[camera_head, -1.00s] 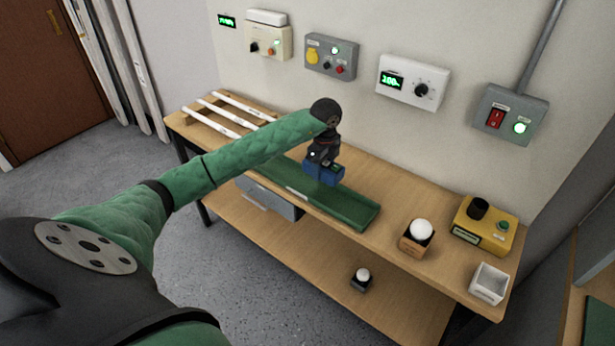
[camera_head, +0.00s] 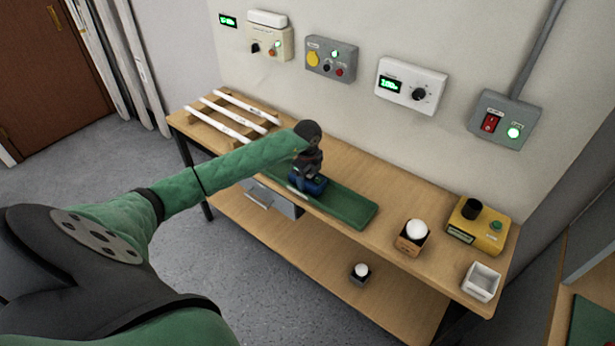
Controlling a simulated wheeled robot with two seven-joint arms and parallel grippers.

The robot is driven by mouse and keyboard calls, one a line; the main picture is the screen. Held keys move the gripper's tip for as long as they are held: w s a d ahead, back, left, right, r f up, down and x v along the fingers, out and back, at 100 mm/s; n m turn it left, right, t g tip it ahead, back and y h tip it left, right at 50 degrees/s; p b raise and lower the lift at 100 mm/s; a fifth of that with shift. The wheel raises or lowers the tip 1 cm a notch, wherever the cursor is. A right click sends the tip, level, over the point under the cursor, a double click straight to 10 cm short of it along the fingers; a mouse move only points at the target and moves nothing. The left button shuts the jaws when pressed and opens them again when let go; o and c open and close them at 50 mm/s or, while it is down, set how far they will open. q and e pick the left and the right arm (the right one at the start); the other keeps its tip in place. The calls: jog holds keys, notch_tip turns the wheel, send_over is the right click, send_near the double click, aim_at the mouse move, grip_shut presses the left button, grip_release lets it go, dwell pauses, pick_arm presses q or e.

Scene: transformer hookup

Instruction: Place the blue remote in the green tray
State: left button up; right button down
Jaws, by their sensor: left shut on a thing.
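The blue remote (camera_head: 309,186) is at the far-left half of the green tray, low over its floor; I cannot tell whether it touches the tray. The green tray (camera_head: 350,208) is long and shallow and lies along the front edge of the wooden bench. My left gripper (camera_head: 307,175) points down from above and is shut on the blue remote. The gripper hides part of the remote's top. My right gripper is not in view.
White tubes on a wooden rack (camera_head: 232,112) lie at the bench's left end. A wooden block with a white ball (camera_head: 413,236), a yellow box (camera_head: 478,222) and a white open box (camera_head: 481,281) stand at the right. Control boxes hang on the wall behind.

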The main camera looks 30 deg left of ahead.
pick_arm(q)
jog(key=shift+f, duration=0.1)
jog(key=o, duration=0.7)
jog(key=shift+o, duration=0.5)
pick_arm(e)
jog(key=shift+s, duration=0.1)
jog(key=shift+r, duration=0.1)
pick_arm(q)
jog(key=shift+r, duration=0.2)
jog(key=shift+r+b, duration=0.6)
jog(key=shift+r, duration=0.15)
notch_tip(320, 180, up, 9)
jog(key=b, duration=0.3)
jog(key=shift+r+b, duration=0.1)
jog(key=shift+b, duration=0.3)
jog(key=shift+r, duration=0.55)
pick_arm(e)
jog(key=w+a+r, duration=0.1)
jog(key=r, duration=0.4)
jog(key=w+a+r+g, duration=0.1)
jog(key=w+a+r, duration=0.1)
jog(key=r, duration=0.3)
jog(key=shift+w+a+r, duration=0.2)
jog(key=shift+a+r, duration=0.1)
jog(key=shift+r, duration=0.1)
